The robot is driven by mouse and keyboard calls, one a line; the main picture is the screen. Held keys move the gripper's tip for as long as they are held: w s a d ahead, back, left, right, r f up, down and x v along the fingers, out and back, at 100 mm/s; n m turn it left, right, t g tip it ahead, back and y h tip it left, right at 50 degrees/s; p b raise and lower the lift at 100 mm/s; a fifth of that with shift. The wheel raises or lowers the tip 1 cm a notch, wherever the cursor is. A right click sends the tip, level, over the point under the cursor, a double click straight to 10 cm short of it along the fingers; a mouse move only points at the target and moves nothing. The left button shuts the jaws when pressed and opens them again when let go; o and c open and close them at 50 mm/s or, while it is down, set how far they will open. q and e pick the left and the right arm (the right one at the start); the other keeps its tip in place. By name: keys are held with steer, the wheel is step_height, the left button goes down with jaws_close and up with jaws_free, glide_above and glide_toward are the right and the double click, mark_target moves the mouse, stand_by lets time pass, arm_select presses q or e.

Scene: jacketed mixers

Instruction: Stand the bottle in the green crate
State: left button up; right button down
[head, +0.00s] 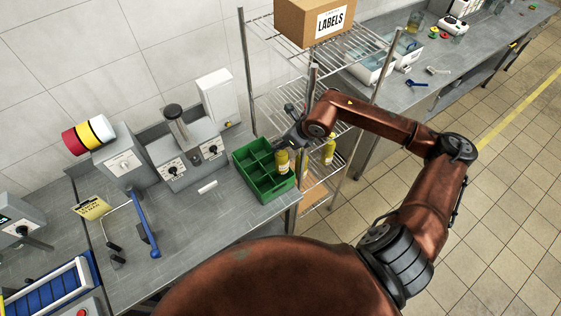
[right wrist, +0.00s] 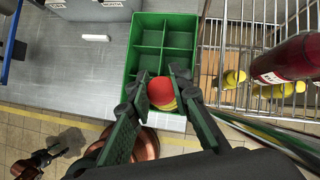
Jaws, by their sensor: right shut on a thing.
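The green crate (head: 264,189) stands at the right end of the grey bench, divided into several compartments; it also shows in the right wrist view (right wrist: 131,62). My right gripper (head: 290,143) is shut on a yellow bottle (head: 282,163) with a pale label, held roughly upright over the right side of the crate. In the right wrist view the bottle's red top (right wrist: 160,91) shows between the fingers. Its base is hidden there, and I cannot tell whether it touches the crate floor. My left gripper (right wrist: 42,160) seems to show far below in the right wrist view, its fingers unclear.
A wire rack (head: 318,50) stands close right of the crate, with a labels box (head: 314,20) on top and another yellow bottle (head: 329,153) lower down. Mixers (head: 185,150) stand behind left. A white stick (head: 207,187) lies on the bench, with bare bench around it.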

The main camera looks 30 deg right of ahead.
mark_target(280, 162)
step_height(280, 162, down, 12)
steer(key=p, duration=0.3)
stand_by(0.4)
steer(key=c, duration=1.8)
jaws_free()
steer(key=shift+s, duration=0.1)
steer(key=shift+o, duration=0.2)
